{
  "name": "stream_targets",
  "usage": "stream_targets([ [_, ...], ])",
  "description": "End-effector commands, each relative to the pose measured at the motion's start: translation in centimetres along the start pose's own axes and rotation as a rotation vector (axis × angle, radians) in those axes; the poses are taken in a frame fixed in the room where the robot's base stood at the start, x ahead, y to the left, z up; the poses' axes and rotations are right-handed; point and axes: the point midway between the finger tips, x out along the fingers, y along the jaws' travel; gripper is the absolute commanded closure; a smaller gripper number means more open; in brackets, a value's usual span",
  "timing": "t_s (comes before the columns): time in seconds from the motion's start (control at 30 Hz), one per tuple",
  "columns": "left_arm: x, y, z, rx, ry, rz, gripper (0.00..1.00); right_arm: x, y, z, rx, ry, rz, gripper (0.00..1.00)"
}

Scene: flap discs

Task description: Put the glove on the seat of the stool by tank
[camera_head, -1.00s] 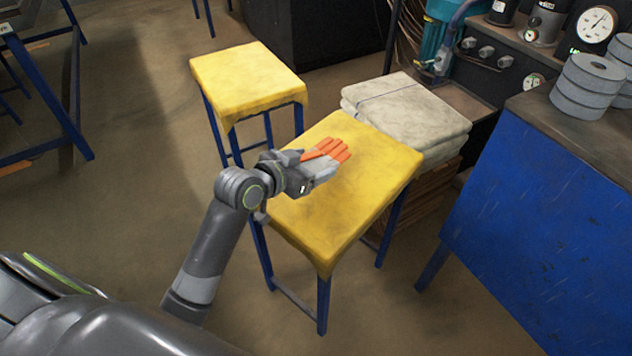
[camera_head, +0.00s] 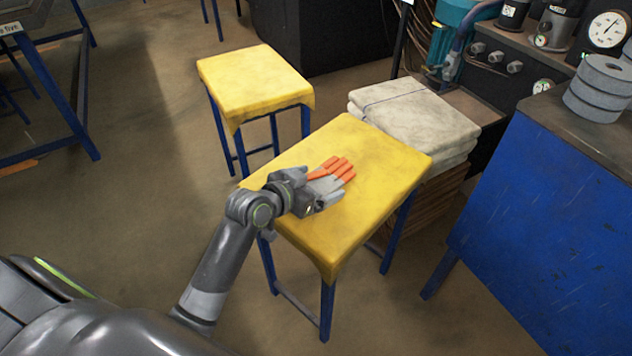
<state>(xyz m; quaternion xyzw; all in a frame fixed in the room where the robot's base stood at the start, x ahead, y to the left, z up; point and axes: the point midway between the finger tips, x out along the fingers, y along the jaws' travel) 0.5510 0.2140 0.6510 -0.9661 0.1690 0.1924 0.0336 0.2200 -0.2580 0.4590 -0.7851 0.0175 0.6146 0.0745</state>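The glove (camera_head: 338,172), grey with orange fingers, is over the middle of the nearer yellow-topped stool (camera_head: 375,195), its fingers pointing to the upper right. My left gripper (camera_head: 314,199) is at the cuff end of the glove and seems shut on it; its fingertips are partly hidden. The glove is very low over the seat; I cannot tell whether it touches. A second yellow-topped stool (camera_head: 255,80) stands farther back to the left. A teal tank-like body (camera_head: 456,14) is at the top right, closer to the nearer stool. My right gripper is out of view.
A stack of folded grey cloths (camera_head: 415,108) stands just behind the nearer stool. A blue bench (camera_head: 535,200) with grey discs (camera_head: 600,88) is on the right. A blue-legged table (camera_head: 50,90) is at the far left. Open floor lies left of the stools.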

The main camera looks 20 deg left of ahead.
Motion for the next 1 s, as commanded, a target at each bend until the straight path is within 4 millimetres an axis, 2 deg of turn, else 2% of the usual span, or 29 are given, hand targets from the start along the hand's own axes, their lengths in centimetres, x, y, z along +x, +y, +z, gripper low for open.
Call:
stream_targets([
  [0.37,-0.2,0.0,-0.5,0.001,0.002,0.000,0.04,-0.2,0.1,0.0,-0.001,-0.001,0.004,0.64],
  [0.53,-2.8,-0.1,-0.4,0.003,-0.001,-0.002,0.04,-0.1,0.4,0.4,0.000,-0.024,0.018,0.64],
  [0.8,-8.7,-0.1,-0.4,0.004,-0.003,-0.001,0.04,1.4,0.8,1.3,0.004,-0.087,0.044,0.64],
  [1.0,-11.4,-0.1,-0.4,0.003,-0.001,0.000,0.04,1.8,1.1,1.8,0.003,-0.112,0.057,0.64],
])
